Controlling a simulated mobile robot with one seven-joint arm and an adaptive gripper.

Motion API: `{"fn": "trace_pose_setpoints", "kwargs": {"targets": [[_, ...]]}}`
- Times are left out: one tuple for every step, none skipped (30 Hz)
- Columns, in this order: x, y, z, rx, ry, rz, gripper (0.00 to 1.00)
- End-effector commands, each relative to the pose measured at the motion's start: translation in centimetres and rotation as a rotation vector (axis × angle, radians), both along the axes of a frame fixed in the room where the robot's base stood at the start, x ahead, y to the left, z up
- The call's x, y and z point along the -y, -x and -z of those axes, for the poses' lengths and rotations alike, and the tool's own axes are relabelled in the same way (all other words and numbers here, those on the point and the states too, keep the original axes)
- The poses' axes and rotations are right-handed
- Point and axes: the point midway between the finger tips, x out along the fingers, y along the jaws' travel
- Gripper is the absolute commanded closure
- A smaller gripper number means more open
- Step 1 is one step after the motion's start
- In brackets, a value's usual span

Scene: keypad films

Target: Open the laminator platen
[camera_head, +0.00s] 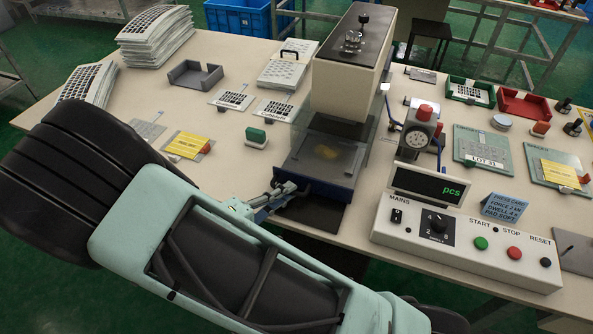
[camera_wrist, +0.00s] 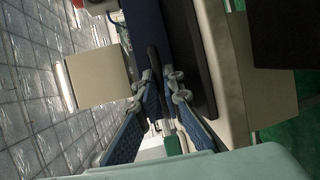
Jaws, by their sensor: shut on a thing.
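The laminator (camera_head: 350,75), a cream press with a dark top, stands at the middle of the table. Its clear guard covers the lower front, and a blurred yellowish patch shows through it. The dark blue platen front (camera_head: 318,185) is below the guard, near the table's front edge. My gripper (camera_head: 284,190) is at the left of this front. In the wrist view my gripper (camera_wrist: 166,82) has its fingers closed around a dark bar, the platen handle (camera_wrist: 154,60), beside the blue front. The handle's grip is mostly hidden in the head view.
A control box (camera_head: 465,240) with buttons and a display stands to the right. A green-topped stamp (camera_head: 256,137) and printed cards lie to the left. My arm covers the table's left front.

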Motion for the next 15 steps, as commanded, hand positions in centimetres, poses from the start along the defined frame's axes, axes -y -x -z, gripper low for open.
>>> {"fn": "trace_pose_setpoints", "kwargs": {"targets": [[-0.7, 1.4, 0.1, 0.000, -0.001, -0.006, 1.00], [-1.0, 2.2, 0.1, 0.000, 0.000, -0.005, 1.00], [-1.5, 3.3, 0.2, 0.000, 0.000, -0.005, 1.00], [-1.7, 4.0, 0.1, 0.000, 0.000, -0.005, 1.00], [-2.0, 4.7, 0.1, 0.000, -0.002, -0.005, 1.00], [-2.4, 5.6, 0.1, 0.000, -0.001, -0.005, 1.00], [-2.6, 6.2, 0.1, 0.000, -0.001, -0.004, 1.00], [-2.9, 6.8, 0.1, 0.000, -0.001, -0.004, 1.00], [-3.2, 7.6, 0.1, 0.000, 0.000, -0.003, 1.00], [-3.3, 8.0, 0.1, 0.000, 0.000, -0.003, 1.00], [-3.5, 8.5, 0.1, -0.001, 0.000, -0.002, 1.00], [-3.7, 9.0, 0.1, 0.000, 0.001, -0.002, 1.00], [-3.9, 9.3, 0.0, 0.000, 0.001, -0.002, 1.00], [-4.0, 9.6, 0.0, 0.000, 0.001, -0.001, 1.00], [-4.1, 10.0, 0.0, 0.000, 0.000, 0.000, 1.00]]}}
